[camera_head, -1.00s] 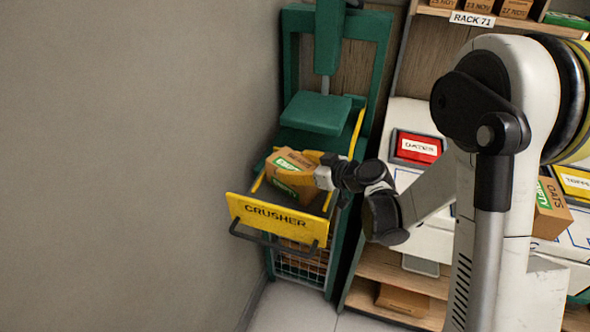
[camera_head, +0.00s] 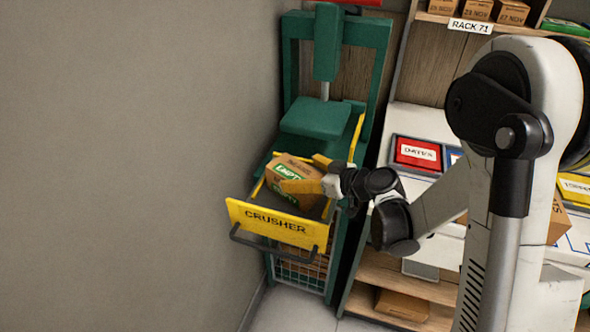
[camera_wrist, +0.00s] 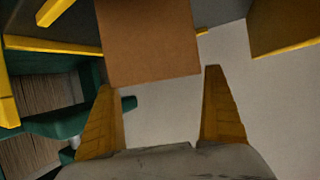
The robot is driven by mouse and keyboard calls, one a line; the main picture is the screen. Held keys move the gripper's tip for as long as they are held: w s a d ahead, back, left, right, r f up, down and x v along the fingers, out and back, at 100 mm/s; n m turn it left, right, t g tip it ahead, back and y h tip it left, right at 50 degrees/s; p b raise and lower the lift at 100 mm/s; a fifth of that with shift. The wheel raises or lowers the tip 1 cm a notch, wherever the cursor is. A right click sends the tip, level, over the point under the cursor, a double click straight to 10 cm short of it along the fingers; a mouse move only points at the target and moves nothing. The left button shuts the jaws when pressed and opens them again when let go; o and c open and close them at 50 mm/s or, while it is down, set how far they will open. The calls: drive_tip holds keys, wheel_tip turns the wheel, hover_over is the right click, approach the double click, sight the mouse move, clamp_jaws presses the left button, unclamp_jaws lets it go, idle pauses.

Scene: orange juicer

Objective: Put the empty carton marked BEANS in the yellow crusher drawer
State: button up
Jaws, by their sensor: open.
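The brown carton (camera_head: 295,172) sits tilted in the pulled-out yellow crusher drawer (camera_head: 277,222). It carries a green label reading EMPTY; its other print is too small to read surely. My gripper (camera_head: 300,172) is open at the carton's right side, its yellow fingers reaching over the drawer. In the wrist view, the carton's plain brown face (camera_wrist: 150,42) lies at and beyond the fingertips of my gripper (camera_wrist: 158,79), and the space between the fingers is empty. Whether a fingertip still touches the carton I cannot tell.
The green crusher frame (camera_head: 305,60) with its press plate (camera_head: 316,119) stands behind the drawer. A grey wall (camera_head: 120,160) is close on the left. On the right are a shelf rack with the sign RACK 71 (camera_head: 471,26) and a red bin (camera_head: 417,153).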

drive_tip(key=s+d+r+m+h, duration=0.3)
drive_tip(key=s+d+r, duration=0.1)
drive_tip(key=s, duration=0.4)
drive_tip(key=s+d+r+m+g+h+p, duration=0.1)
drive_tip(key=s+d+r+m+h, duration=0.2)
drive_tip(key=s+d, duration=0.4)
drive_tip(key=s+d+r+m+g+h, duration=0.1)
drive_tip(key=s+d+r+m+h, duration=0.2)
drive_tip(key=s, duration=0.7)
drive_tip(key=shift+s+d+r+h+p, duration=0.4)
drive_tip(key=shift+d+r, duration=0.4)
drive_tip(key=shift+d, duration=0.45)
drive_tip(key=shift+w, duration=0.1)
